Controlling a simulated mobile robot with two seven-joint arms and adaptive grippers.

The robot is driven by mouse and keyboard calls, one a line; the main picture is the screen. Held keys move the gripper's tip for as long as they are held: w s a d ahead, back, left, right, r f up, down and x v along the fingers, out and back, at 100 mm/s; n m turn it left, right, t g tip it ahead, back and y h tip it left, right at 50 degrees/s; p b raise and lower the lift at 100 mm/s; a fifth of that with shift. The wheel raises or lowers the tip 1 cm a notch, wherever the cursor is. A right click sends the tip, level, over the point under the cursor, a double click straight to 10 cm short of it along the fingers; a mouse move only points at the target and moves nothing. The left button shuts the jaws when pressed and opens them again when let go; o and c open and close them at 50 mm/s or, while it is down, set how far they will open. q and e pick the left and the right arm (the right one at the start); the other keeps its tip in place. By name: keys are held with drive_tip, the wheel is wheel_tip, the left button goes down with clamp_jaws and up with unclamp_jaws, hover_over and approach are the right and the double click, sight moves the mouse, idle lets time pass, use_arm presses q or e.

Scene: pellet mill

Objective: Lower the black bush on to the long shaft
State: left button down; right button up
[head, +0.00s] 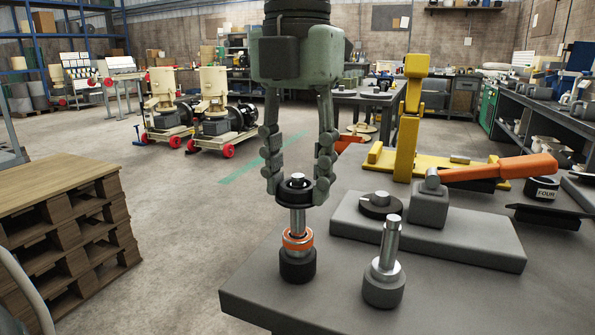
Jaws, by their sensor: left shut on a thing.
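My left gripper (296,187) points down with its two fingers shut on the black bush (296,192). The bush is at the top of the long shaft (298,220), and a pale metal tip shows in its bore, so it appears to be around the shaft's upper end. The long shaft stands upright in a dark round base (297,266) near the bench's front left corner. An orange ring (297,241) sits around it low down, with bare shaft between ring and bush. My right gripper is out of view.
A shorter stepped shaft (389,244) stands in its own dark base to the right. Behind it, a grey block (465,240) carries a dark disc (380,205) and an orange-handled lever (497,168). A yellow press (408,125) stands further back. The bench's front middle (330,304) is bare.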

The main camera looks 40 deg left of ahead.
sight(297, 209)
use_arm(q)
drive_tip(key=shift+f, duration=0.1)
drive_tip(key=shift+f+b, duration=0.35)
drive_tip(key=shift+f, duration=0.15)
drive_tip(key=shift+f+b, duration=1.6)
drive_tip(key=shift+f, duration=0.1)
drive_tip(key=c, duration=0.9)
unclamp_jaws()
drive_tip(key=shift+o, duration=0.4)
drive_tip(key=o, duration=0.5)
